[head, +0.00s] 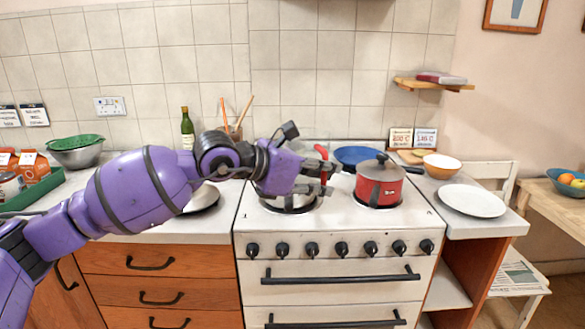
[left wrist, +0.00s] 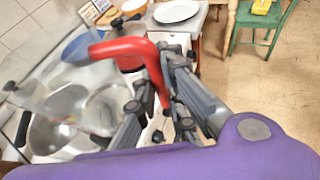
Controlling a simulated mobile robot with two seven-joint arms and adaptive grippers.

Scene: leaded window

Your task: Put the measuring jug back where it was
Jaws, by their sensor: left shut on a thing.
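The measuring jug is clear, with a red handle. In the head view only the red handle (head: 322,152) shows plainly, above the cooker; the clear body is hard to make out. In the left wrist view the red handle (left wrist: 125,48) runs between my fingers, and the clear body (left wrist: 62,92) extends to the left. My left gripper (head: 322,178) is shut on the handle, over the left part of the hob; its fingers also show in the left wrist view (left wrist: 162,100). My right gripper is not in view.
A steel pan (head: 290,204) is below. A white plate (head: 472,201) and bowl (head: 442,166) occupy the right counter. A green bottle (head: 187,128) stands at the back left.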

